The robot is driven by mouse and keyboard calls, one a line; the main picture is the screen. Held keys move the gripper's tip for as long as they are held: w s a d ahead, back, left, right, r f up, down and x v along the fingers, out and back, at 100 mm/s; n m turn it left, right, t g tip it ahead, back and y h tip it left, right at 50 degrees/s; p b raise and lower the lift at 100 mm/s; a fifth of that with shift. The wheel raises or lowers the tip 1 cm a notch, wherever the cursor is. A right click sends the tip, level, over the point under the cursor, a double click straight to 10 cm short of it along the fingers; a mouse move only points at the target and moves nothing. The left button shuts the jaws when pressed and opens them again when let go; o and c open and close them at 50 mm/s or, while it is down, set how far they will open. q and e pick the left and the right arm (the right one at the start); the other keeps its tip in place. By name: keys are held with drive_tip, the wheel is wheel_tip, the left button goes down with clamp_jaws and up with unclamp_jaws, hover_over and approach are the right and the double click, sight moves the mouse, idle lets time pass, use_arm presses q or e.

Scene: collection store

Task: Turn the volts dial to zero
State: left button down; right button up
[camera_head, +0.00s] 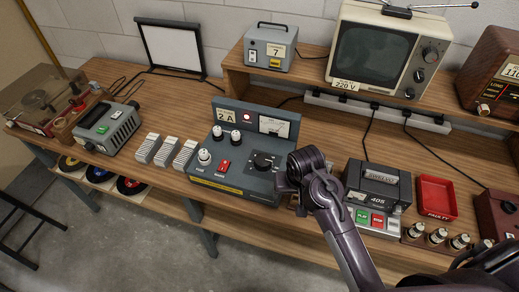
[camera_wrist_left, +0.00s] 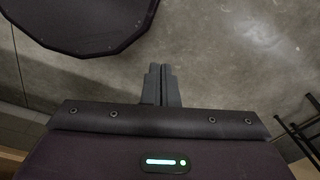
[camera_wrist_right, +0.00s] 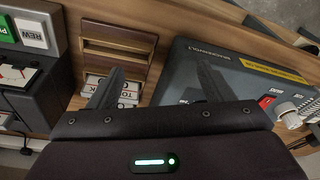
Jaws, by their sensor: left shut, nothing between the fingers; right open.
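The grey power unit (camera_head: 232,178) stands on the workbench. A large black dial (camera_head: 263,160) sits at the right of its sloped face; its lettering is too small to read. My right gripper (camera_head: 288,183) is beside the unit's right end, close to the dial. The unit (camera_wrist_right: 195,62) lies to the right there, and the gripper body hides the dial. My left gripper (camera_wrist_left: 161,85) is shut and empty above the floor.
The unit also carries white knobs (camera_head: 204,156), a red switch (camera_head: 224,166) and a meter (camera_head: 273,127). Right of my right arm stand a grey device (camera_head: 377,180) with green and red buttons and a red tray (camera_head: 436,196). Grey slotted blocks (camera_head: 166,152) are left of the unit.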

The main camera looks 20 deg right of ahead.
drive_tip(key=w+m, duration=0.1)
drive_tip(key=w, duration=0.2)
drive_tip(key=w+r+m, duration=0.1)
drive_tip(key=w, duration=0.2)
drive_tip(key=w+r+m, duration=0.1)
drive_tip(key=w, duration=0.2)
drive_tip(key=shift+a+g, duration=0.35)
drive_tip(key=shift+g, duration=0.05)
wheel_tip(320, 180, up, 3)
drive_tip(key=m, duration=0.2)
hover_over(264, 158)
drive_tip(key=s, duration=0.1)
drive_tip(key=shift+d+g+y, duration=0.3)
drive_tip(key=shift+g+y, duration=0.1)
drive_tip(key=shift+w+a+r, duration=0.15)
drive_tip(key=shift+w, duration=0.1)
drive_tip(key=shift+p, duration=0.35)
drive_tip(key=shift+f, duration=0.45)
use_arm(q)
drive_tip(key=r+p, duration=0.1)
drive_tip(key=s+r+p, duration=0.1)
drive_tip(key=shift+a+r, duration=0.2)
drive_tip(key=shift+r, duration=0.15)
use_arm(e)
drive_tip(key=f, duration=0.6)
drive_tip(key=shift+w+a+f, duration=0.15)
drive_tip(key=shift+a+f, duration=0.05)
drive_tip(key=shift+f, duration=0.1)
drive_tip(key=c, duration=1)
